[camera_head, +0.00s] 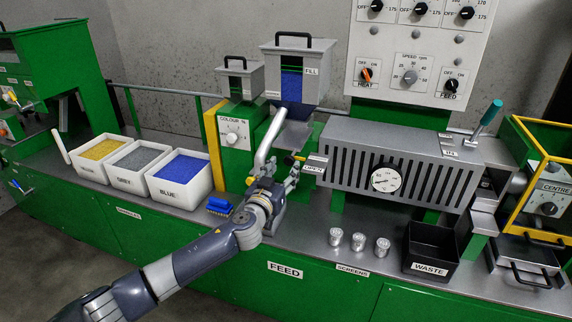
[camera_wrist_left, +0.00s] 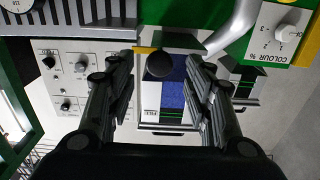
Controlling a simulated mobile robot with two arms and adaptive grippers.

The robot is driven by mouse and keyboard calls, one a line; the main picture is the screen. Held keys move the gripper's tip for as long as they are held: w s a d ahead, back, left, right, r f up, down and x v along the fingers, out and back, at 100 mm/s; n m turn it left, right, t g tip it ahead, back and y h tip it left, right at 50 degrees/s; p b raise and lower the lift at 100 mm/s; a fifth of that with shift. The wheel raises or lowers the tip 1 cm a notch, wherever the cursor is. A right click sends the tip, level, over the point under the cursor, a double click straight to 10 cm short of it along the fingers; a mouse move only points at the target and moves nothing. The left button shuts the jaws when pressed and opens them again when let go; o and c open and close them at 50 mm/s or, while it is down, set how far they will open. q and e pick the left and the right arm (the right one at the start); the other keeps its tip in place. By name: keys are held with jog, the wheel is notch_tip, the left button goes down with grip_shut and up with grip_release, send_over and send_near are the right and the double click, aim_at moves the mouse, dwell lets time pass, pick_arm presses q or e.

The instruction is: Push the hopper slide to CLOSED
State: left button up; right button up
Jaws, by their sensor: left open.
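My left gripper (camera_head: 284,176) is open in front of the hopper outlet in the head view. In the left wrist view its two fingers (camera_wrist_left: 159,62) stand apart, with a round black knob (camera_wrist_left: 159,66) showing between them. A yellow strip (camera_wrist_left: 145,49) lies beside the knob; I take these to be the hopper slide. I cannot tell whether the fingers touch the knob. The right gripper is not in view.
The hopper (camera_head: 296,66) with blue pellets stands above the slide. A bent silver pipe (camera_head: 265,136) is close on the left, the slotted barrel cover (camera_head: 345,150) on the right. Pellet bins (camera_head: 180,203), a blue brush (camera_head: 219,206) and a WASTE box (camera_head: 408,268) stand on the bench.

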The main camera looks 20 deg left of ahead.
aim_at(293, 153)
pick_arm(q)
jog(key=shift+w+d, duration=0.1)
jog(key=shift+w, duration=1.3)
grip_shut()
jog(key=w+b, duration=0.3)
jog(key=shift+w+f, duration=0.15)
jog(key=shift+w, duration=0.15)
jog(key=w, duration=0.2)
jog(key=shift+w+r, duration=0.2)
jog(key=shift+w, duration=0.2)
jog(key=shift+r, duration=0.1)
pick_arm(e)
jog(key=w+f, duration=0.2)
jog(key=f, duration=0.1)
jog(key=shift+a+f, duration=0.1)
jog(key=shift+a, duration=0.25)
